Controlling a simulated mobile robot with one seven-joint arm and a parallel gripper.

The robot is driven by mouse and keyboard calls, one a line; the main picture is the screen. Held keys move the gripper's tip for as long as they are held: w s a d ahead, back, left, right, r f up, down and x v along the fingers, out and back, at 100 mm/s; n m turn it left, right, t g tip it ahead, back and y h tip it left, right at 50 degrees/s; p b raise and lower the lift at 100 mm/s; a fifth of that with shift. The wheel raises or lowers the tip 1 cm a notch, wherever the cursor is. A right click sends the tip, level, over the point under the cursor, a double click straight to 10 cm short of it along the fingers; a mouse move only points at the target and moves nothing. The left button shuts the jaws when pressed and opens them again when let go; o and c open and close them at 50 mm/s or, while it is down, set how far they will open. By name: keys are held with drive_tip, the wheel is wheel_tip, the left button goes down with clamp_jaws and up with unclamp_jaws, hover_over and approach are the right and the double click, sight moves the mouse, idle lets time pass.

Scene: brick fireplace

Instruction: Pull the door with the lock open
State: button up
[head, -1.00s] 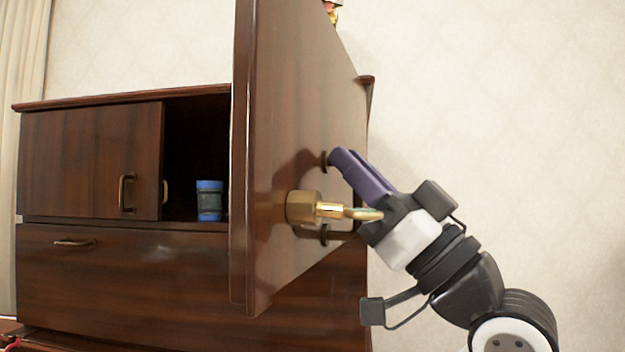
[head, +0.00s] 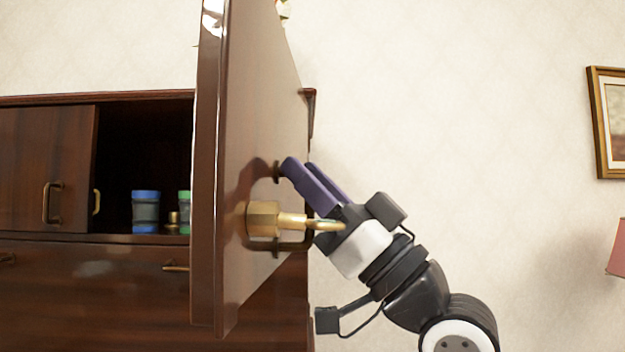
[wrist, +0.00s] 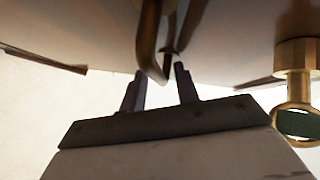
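The brown wooden door (head: 250,120) with the brass lock (head: 263,220) stands swung out from the cabinet, its face seen at a steep slant in the head view. A dark curved handle (head: 292,247) is on this face, partly hidden by the lock and my gripper. My gripper (head: 298,165), with purple fingers, is at the handle. In the wrist view, my gripper (wrist: 160,70) has its fingers apart, with the handle (wrist: 149,45) reaching down between the tips. Contact is unclear. The lock (wrist: 298,57) with its ring shows on the right there.
The cabinet (head: 90,275) has a dark open compartment holding a blue-lidded jar (head: 146,212) and a partly hidden green-lidded jar (head: 184,198). A closed door (head: 45,165) is at left. A framed picture (head: 604,120) and a reddish shade (head: 617,250) are at right.

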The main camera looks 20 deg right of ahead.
drive_tip(key=b+v, duration=0.4)
drive_tip(key=v, duration=0.9)
drive_tip(key=shift+s+d+f, duration=0.15)
drive_tip(key=shift+d+f, duration=0.05)
drive_tip(key=shift+f, duration=0.15)
